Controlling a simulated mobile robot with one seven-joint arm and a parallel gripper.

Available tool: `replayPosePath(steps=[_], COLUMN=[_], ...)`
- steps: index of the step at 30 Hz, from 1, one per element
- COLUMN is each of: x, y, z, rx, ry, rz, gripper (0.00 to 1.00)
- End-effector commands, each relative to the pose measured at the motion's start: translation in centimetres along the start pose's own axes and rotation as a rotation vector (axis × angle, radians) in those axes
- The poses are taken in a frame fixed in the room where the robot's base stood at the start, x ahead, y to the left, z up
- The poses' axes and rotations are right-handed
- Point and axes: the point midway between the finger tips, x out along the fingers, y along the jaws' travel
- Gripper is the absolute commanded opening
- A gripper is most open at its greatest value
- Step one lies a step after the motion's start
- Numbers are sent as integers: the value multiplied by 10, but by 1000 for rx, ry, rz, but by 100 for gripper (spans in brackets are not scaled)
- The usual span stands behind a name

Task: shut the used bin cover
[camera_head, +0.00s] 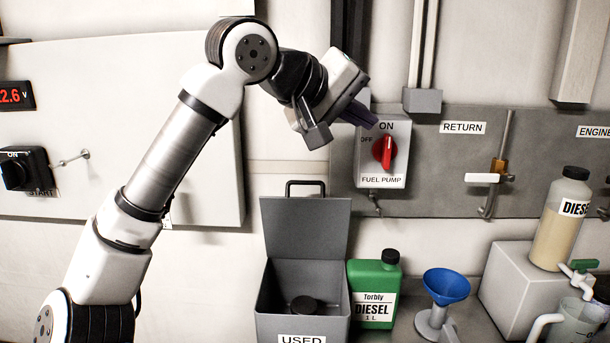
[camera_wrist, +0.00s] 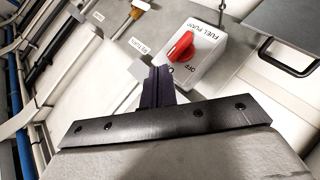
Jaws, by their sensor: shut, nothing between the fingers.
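The used bin (camera_head: 300,327) is a grey box with a "USED" label at the bottom of the head view. Its cover (camera_head: 306,228) stands open and upright at the back, with a black handle (camera_head: 305,184) on its top edge. A dark round cap-like thing (camera_head: 305,305) lies inside the bin. My gripper (camera_head: 366,117) is shut and empty, above and to the right of the cover, close to the fuel pump switch box. In the wrist view my gripper (camera_wrist: 157,84) points toward that box, and the cover's handle (camera_wrist: 287,58) shows at the right.
The fuel pump box (camera_head: 383,152) has a red knob (camera_head: 384,152). A green diesel bottle (camera_head: 375,290) stands right beside the bin, then a blue funnel (camera_head: 447,285). A diesel bottle (camera_head: 561,220) stands on a white block (camera_head: 519,287) at the right.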

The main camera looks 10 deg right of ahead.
Motion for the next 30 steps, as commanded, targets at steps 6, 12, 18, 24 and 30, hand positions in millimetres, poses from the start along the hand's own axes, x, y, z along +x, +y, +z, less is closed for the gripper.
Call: replayPosePath(steps=[6, 12, 18, 24, 30], x=[10, -4, 7, 36, 67], y=[-69, -92, -106, -132, -161], z=[-54, -74, -80, -90, -100], rx=[348, 458, 465, 464, 464], ry=[89, 87, 80, 80, 79], rz=[-568, -791, -804, -799, -798], gripper=[0, 0, 0, 0, 0])
